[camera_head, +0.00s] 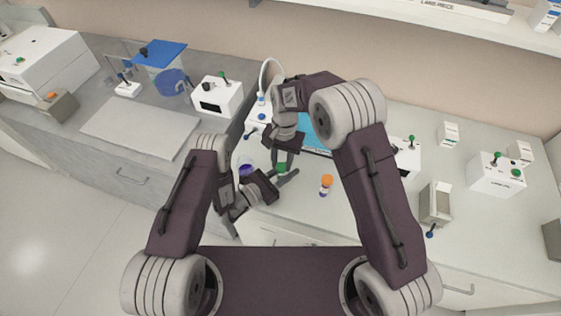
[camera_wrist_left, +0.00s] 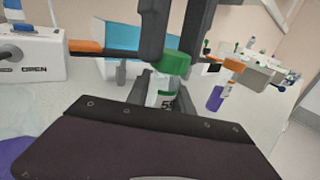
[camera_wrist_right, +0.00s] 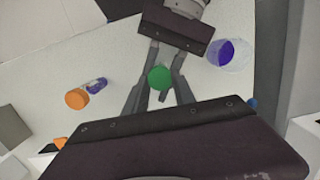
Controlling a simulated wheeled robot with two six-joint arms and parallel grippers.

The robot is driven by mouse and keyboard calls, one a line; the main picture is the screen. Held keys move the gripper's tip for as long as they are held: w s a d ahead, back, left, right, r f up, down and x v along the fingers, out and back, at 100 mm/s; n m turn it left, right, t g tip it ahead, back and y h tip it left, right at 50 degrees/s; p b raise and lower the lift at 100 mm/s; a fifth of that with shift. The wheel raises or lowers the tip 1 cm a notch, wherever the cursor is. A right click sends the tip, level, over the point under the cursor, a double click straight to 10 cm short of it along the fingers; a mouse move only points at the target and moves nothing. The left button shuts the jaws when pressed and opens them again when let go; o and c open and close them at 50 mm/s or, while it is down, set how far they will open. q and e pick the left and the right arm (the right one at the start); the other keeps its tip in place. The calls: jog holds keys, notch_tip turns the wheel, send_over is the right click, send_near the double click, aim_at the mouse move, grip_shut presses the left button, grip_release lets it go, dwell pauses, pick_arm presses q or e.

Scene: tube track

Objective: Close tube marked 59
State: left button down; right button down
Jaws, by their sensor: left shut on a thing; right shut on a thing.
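A clear tube (camera_wrist_left: 163,97) with a white label stands roughly upright; only part of its marking shows, seemingly starting with 5. A green cap (camera_wrist_left: 172,62) sits at its top, appearing to touch it; whether it is fully seated I cannot tell. The cap also shows in the head view (camera_head: 281,168) and the right wrist view (camera_wrist_right: 160,77). My left gripper (camera_head: 279,178) is shut on the tube body from the side. My right gripper (camera_wrist_right: 160,88) is shut on the green cap from above, its fingers pointing down in the left wrist view.
An orange-capped tube (camera_head: 326,184) with a purple end stands on the bench to the right. A clear cup with purple contents (camera_head: 246,169) is close to my left gripper. White devices (camera_head: 217,97) stand behind.

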jog(key=m, duration=0.6)
jog(key=shift+s+d+y, duration=0.1)
jog(key=shift+y, duration=0.2)
jog(key=c, duration=1)
grip_release()
jog(key=shift+c, duration=0.2)
jog(key=shift+r, duration=2.25)
jog(key=shift+c, duration=0.4)
